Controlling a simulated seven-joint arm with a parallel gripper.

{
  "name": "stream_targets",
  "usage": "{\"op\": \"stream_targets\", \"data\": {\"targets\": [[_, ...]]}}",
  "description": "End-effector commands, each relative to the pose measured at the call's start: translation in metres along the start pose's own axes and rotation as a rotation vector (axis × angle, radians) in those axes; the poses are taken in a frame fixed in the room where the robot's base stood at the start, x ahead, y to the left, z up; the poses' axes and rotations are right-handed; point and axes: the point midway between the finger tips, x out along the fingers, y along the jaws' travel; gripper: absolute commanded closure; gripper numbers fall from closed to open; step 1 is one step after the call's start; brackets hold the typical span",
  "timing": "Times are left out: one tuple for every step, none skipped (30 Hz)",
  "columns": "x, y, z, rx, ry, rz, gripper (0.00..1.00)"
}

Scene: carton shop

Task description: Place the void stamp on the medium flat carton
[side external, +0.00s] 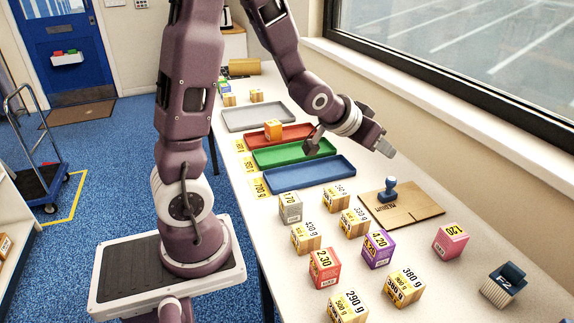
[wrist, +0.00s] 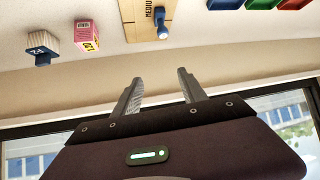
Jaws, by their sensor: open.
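The medium flat carton (side external: 408,211) is a tan board marked MEDIUM, lying on the white table near the window. A blue stamp (side external: 387,190) with a knobbed handle stands upright on it; no word on the stamp is readable. In the wrist view, the carton (wrist: 131,14) and the stamp (wrist: 161,24) show at the top, beyond my fingers. My gripper (side external: 384,148) is above the table, apart from the stamp and behind it towards the window. In the wrist view my gripper (wrist: 160,77) is open, with nothing between the fingers.
Blue (side external: 310,187), green (side external: 262,158) and red (side external: 250,139) trays lie left of the carton, with a grey tray (side external: 258,126) behind. A dark blue-topped item (side external: 503,287) stands at right. The window wall borders the table.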

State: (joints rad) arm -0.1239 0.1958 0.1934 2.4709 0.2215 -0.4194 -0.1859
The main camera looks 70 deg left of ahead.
Motion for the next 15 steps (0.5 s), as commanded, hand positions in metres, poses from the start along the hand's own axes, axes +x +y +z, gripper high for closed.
{"op": "stream_targets", "data": {"targets": [[-0.038, 0.011, -0.005, 0.012, -0.028, 0.011, 0.51], [-0.061, 0.016, -0.001, 0.023, -0.065, 0.018, 0.51], [-0.093, 0.024, 0.008, 0.038, -0.113, 0.033, 0.51], [-0.116, 0.029, 0.017, 0.051, -0.150, 0.044, 0.51], [-0.139, 0.034, 0.028, 0.068, -0.184, 0.058, 0.51], [-0.166, 0.039, 0.043, 0.088, -0.228, 0.077, 0.51], [-0.185, 0.041, 0.055, 0.105, -0.258, 0.090, 0.51], [-0.201, 0.044, 0.067, 0.121, -0.285, 0.103, 0.51], [-0.220, 0.045, 0.081, 0.140, -0.316, 0.117, 0.51], [-0.231, 0.046, 0.090, 0.153, -0.337, 0.126, 0.51], [-0.240, 0.047, 0.098, 0.164, -0.353, 0.132, 0.51], [-0.249, 0.047, 0.106, 0.175, -0.371, 0.140, 0.51], [-0.253, 0.047, 0.111, 0.181, -0.381, 0.144, 0.51], [-0.257, 0.047, 0.113, 0.185, -0.387, 0.146, 0.51], [-0.259, 0.047, 0.116, 0.188, -0.394, 0.148, 0.51]]}}
